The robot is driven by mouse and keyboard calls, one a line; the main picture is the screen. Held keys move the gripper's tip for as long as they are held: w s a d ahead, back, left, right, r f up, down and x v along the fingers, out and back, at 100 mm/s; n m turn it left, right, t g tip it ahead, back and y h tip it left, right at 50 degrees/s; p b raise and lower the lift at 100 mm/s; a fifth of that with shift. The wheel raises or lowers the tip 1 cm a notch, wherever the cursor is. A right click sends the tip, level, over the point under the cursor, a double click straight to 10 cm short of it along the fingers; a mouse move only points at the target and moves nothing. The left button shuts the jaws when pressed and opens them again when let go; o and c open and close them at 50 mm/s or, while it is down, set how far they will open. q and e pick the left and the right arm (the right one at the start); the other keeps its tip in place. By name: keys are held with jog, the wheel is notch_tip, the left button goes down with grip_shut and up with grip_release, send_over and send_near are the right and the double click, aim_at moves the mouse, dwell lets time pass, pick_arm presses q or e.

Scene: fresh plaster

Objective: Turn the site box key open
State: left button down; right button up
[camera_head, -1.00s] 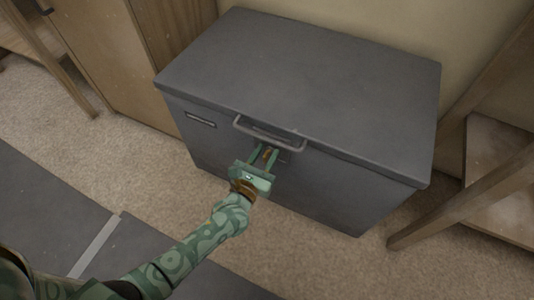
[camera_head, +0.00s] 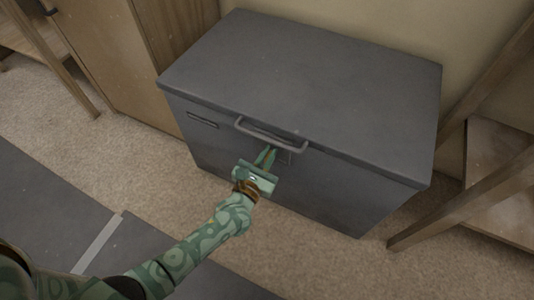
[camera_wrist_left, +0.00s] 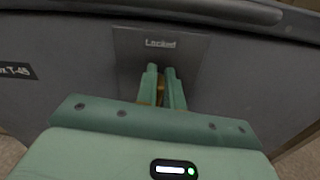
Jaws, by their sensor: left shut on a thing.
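The site box (camera_head: 300,85) is a dark grey chest with its lid shut and a bar handle (camera_head: 270,136) on its front. Below the handle, a lock plate (camera_wrist_left: 190,50) on the front face reads "Locked" in the left wrist view. My left gripper (camera_head: 267,152) is at this plate, its green fingers pointing at the box front. In the left wrist view its fingers (camera_wrist_left: 161,80) are shut on a small brass-coloured key (camera_wrist_left: 161,92), mostly hidden between them. The right gripper is not in view.
A wooden cabinet (camera_head: 150,60) stands at the box's left. A wooden frame with slanted legs (camera_head: 465,205) stands close on the right. The wall is behind the box. Carpet (camera_head: 90,140) in front is clear, with a dark mat (camera_head: 50,195) at lower left.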

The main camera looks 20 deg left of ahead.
pick_arm(q)
jog(key=m, duration=0.2)
jog(key=shift+d+m, duration=0.2)
jog(key=shift+m, duration=0.1)
jog(key=m, duration=0.3)
jog(key=m+p, duration=0.1)
jog(key=m, duration=0.2)
jog(key=d+f+m, duration=0.1)
jog(key=m, duration=0.2)
jog(key=shift+s+f, duration=0.1)
jog(key=m, duration=0.3)
jog(key=f+m, duration=0.1)
jog(key=m, duration=0.2)
jog(key=shift+f+m, duration=0.2)
jog(key=shift+m, duration=1)
jog(key=shift+f+m, duration=0.15)
jog(key=shift+m, duration=1.05)
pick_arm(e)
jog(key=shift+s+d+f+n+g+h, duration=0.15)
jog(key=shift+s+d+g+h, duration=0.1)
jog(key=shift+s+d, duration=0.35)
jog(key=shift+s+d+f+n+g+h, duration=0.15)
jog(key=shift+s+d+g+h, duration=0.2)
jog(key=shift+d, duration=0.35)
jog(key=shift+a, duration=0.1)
pick_arm(q)
jog(key=c, duration=1.5)
grip_release()
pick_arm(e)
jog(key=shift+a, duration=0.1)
